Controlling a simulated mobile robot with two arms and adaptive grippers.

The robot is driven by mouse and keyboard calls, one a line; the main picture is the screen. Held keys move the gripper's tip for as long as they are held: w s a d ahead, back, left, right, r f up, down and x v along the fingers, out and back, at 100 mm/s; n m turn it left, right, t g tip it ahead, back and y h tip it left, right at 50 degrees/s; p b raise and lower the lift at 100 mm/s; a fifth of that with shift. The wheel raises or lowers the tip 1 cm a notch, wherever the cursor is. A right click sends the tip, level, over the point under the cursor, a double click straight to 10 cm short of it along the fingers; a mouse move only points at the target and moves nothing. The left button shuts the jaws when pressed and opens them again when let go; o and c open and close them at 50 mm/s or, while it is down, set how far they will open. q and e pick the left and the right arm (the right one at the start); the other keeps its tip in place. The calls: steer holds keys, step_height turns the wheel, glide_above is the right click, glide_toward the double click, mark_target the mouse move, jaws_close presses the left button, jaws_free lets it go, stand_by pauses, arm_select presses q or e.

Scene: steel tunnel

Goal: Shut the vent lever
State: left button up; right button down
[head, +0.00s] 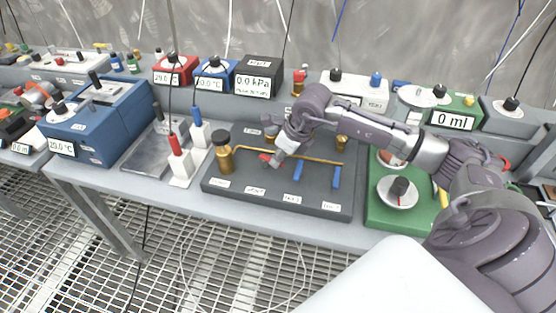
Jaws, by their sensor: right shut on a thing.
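A dark grey valve panel (322,205) lies on the bench with a brass pipe (310,159) along it. Two blue levers, a left one (298,173) and a right one (337,177), point toward the front edge. A red lever (265,157) shows only partly beside my fingers. The small white labels on the panel are too small to read, so I cannot tell which lever is marked vent. My right gripper (275,162) reaches in from the right, low over the pipe, shut on the red lever; its fingers hide part of it. My left gripper is not in view.
A brass bottle-shaped fitting (224,155) stands at the panel's left end. A green unit (375,210) with a round plate lies to the right, under my arm. Red, blue and black display boxes line the back. Cables hang above.

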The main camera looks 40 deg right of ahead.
steer(key=shift+w+d+f+n+y+b, duration=0.1)
steer(key=shift+w+d+n+y+b, duration=0.1)
steer(key=shift+n+b, duration=0.25)
steer(key=shift+w+d+f+n+y+b, duration=0.1)
steer(key=shift+d+n+y+b, duration=0.15)
steer(key=shift+n, duration=0.3)
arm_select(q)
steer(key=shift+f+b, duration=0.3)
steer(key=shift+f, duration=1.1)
arm_select(e)
steer(key=shift+w+d+r+n+g, duration=0.1)
steer(key=shift+r+n+g, duration=0.2)
steer(key=shift+n, duration=0.4)
steer(key=c, duration=1.1)
jaws_free()
steer(key=v, duration=1.2)
steer(key=shift+d, duration=0.15)
steer(key=shift+f, duration=0.15)
